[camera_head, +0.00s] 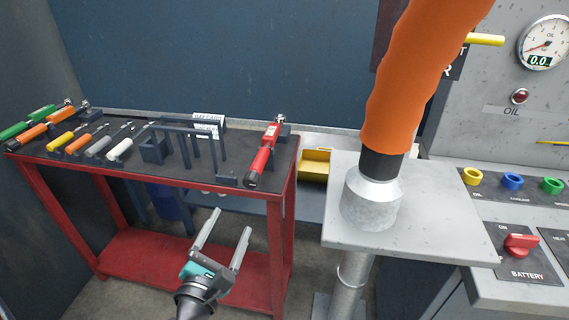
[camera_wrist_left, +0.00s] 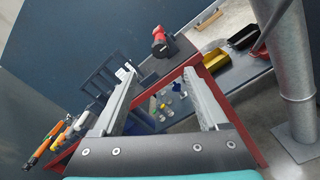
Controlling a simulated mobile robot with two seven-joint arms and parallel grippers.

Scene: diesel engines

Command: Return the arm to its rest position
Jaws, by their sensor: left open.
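My left gripper (camera_head: 222,243) is open and empty. In the head view it is in front of the red tool table (camera_head: 170,183), below the level of its top, with its two grey fingers spread apart and pointing up and away. In the left wrist view, the fingers of the left gripper (camera_wrist_left: 164,105) are wide apart with nothing between them but the view of the table beyond. My right gripper does not show in either view.
The table top holds several coloured-handled tools, a dark rack (camera_head: 190,140) and a red tool (camera_head: 264,152). To the right stand a grey pedestal (camera_head: 440,215) with an orange hose (camera_head: 408,85) and a control panel with a red battery switch (camera_head: 521,243). A yellow bin (camera_head: 315,165) sits behind.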

